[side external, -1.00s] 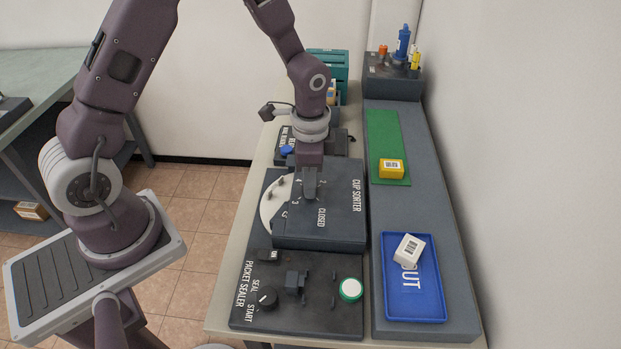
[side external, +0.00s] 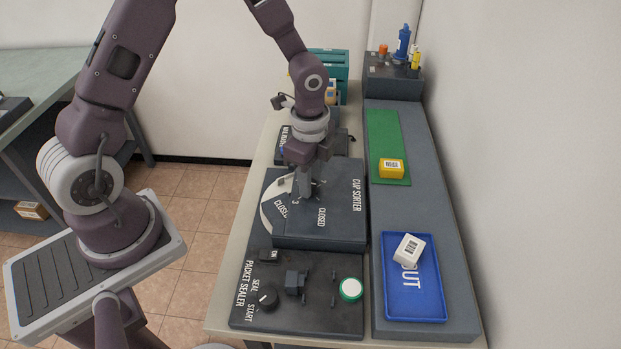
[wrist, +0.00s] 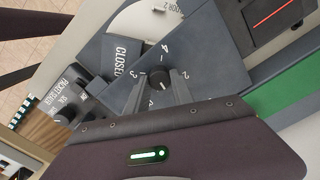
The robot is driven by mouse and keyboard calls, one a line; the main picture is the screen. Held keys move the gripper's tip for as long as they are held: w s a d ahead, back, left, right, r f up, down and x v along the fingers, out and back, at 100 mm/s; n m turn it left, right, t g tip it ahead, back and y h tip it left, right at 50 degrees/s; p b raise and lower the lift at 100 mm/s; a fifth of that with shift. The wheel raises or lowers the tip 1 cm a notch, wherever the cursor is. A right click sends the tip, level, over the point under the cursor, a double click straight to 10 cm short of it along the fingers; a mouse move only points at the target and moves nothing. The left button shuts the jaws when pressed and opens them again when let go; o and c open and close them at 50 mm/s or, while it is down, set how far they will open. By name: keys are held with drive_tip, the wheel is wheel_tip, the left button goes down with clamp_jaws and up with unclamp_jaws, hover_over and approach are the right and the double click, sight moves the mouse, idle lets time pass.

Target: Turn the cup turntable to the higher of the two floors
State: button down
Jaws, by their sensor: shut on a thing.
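The cup sorter (side external: 345,205) is a dark box on the bench. Its white turntable disc (side external: 268,222) shows at its left side, with a dark wedge marked CLOSED on it; the wedge also shows in the wrist view (wrist: 113,62). Most of the disc is under the cover. A round black knob (wrist: 160,79) stands among numbers on the cover. My gripper (side external: 308,194) points down at the knob and is shut on it, with one finger on each side in the wrist view (wrist: 163,88). Lettering ending in "2" is partly visible on the disc in the wrist view.
The packet sealer (side external: 320,310), with a knob and a green button (side external: 350,289), sits in front. To the right are a blue OUT tray (side external: 415,302) with a white box (side external: 408,249), and a green mat (side external: 385,130) with a yellow box (side external: 391,169).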

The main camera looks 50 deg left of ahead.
drive_tip(key=shift+m, duration=6.5)
drive_tip(key=shift+a+m, duration=0.1)
drive_tip(key=shift+m, duration=6.1)
drive_tip(key=c, duration=1.1)
unclamp_jaws()
